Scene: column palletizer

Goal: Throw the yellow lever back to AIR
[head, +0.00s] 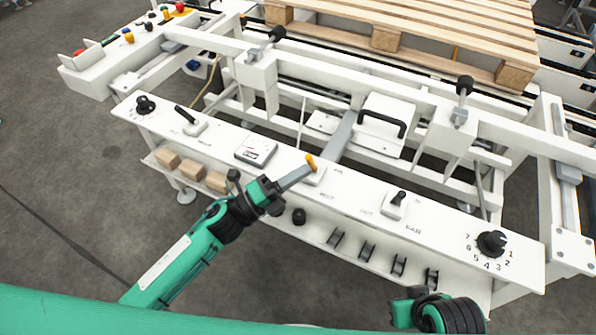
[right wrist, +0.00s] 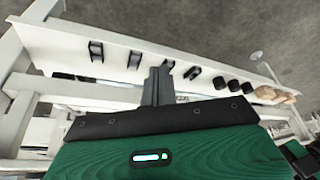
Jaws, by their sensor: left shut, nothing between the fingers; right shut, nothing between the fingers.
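The yellow lever (head: 311,162) shows as a small yellow-orange tip at the middle of the white control panel (head: 225,137). Its white base plate (head: 318,179) is partly hidden behind my left gripper. My left gripper (head: 308,168) is shut and empty, with its fingertips right at the lever. I cannot tell whether they touch it. Small labels stand beside the base, too small to read surely, so the lever's setting is unclear. My right gripper (right wrist: 157,86) is shut and empty in the right wrist view, with a white shelf beyond it.
A gauge (head: 256,150), a black-handled switch (head: 190,120), another switch (head: 395,203) and a numbered knob (head: 491,243) sit along the panel. Cardboard blocks (head: 192,172) and black clips (head: 367,250) lie on the lower shelf. A wooden pallet (head: 420,30) stands behind the frame.

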